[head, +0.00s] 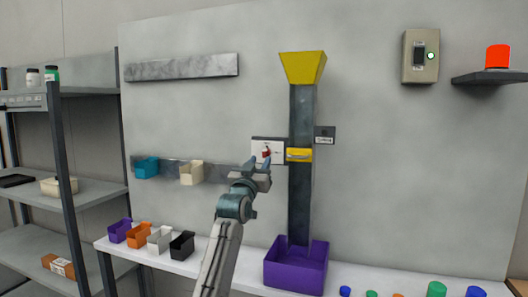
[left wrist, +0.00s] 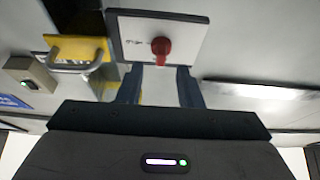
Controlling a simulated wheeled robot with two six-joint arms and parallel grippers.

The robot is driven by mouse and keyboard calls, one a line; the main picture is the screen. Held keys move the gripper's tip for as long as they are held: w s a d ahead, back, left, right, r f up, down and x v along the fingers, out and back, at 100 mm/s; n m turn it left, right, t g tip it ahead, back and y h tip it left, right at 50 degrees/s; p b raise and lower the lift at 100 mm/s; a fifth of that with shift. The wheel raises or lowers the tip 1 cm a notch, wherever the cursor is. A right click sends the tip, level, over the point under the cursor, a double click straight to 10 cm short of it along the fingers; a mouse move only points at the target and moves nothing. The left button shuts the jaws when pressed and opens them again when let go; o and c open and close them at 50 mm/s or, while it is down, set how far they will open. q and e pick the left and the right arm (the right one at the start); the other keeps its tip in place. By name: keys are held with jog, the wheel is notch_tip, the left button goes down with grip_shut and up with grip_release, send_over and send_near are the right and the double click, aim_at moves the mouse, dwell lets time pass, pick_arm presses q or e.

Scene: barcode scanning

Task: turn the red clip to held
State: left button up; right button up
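The red clip (head: 267,153) is a small red knob on a white plate (head: 257,146) with a dark edge, fixed to the grey wall panel. In the left wrist view the red clip (left wrist: 161,48) stands out from the plate (left wrist: 185,28), with small dark marks beside it too small to read. My left gripper (head: 259,163) is in front of the plate's lower part. In the left wrist view its two fingers (left wrist: 160,76) are apart with nothing between them, and the clip's end lies just beyond the fingertips. My right gripper is not in view.
A dark chute (head: 302,205) with a yellow funnel (head: 303,67) and a yellow handled gate (head: 299,155) stands right beside the plate. A purple bin (head: 296,268) sits below it. Small bins (head: 191,174) hang on a rail to the left. A shelf rack (head: 62,150) stands at far left.

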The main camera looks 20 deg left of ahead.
aim_at(264, 154)
pick_arm(q)
jog(key=x, duration=0.2)
jog(key=shift+w+r+p, duration=0.25)
jog(key=shift+p, duration=0.15)
jog(key=shift+x, duration=0.75)
jog(key=shift+w+f, duration=0.1)
